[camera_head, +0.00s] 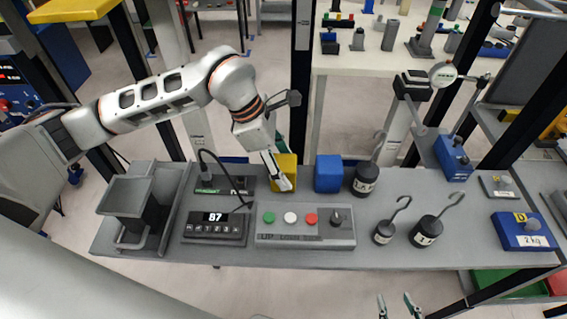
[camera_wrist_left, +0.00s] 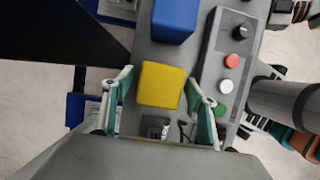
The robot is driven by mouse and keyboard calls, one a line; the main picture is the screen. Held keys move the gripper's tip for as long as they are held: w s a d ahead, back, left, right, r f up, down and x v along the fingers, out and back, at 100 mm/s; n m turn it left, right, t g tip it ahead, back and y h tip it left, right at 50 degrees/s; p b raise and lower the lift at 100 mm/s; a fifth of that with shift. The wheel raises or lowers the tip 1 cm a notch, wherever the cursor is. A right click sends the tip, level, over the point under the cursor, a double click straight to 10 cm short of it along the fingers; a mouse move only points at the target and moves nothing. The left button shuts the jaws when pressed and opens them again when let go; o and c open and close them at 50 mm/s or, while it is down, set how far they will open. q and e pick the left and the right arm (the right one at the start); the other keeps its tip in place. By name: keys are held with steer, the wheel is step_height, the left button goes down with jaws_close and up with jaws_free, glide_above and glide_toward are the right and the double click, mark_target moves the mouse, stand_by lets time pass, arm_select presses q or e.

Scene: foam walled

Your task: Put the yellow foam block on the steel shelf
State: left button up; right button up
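The yellow foam block (camera_head: 284,172) sits on the grey bench top (camera_head: 370,225), left of a blue block (camera_head: 328,174). My left gripper (camera_head: 279,172) reaches down at the yellow block and partly covers it. In the left wrist view the yellow block (camera_wrist_left: 160,85) lies between the two spread fingers of the left gripper (camera_wrist_left: 159,78), with a gap visible on each side. My right gripper (camera_head: 398,304) shows only its fingertips at the bottom edge, apart and empty. I cannot tell for certain which surface is the steel shelf.
A button box (camera_head: 305,227), a display unit (camera_head: 215,227) and a grey open-topped holder (camera_head: 130,195) stand on the bench. Hooked black weights (camera_head: 425,232) and a blue weight block (camera_head: 524,231) are to the right. A black post (camera_head: 302,80) rises behind the bench.

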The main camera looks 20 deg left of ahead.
arm_select(q)
steer(key=v, duration=0.8)
steer(key=shift+d+f, duration=0.1)
stand_by(0.5)
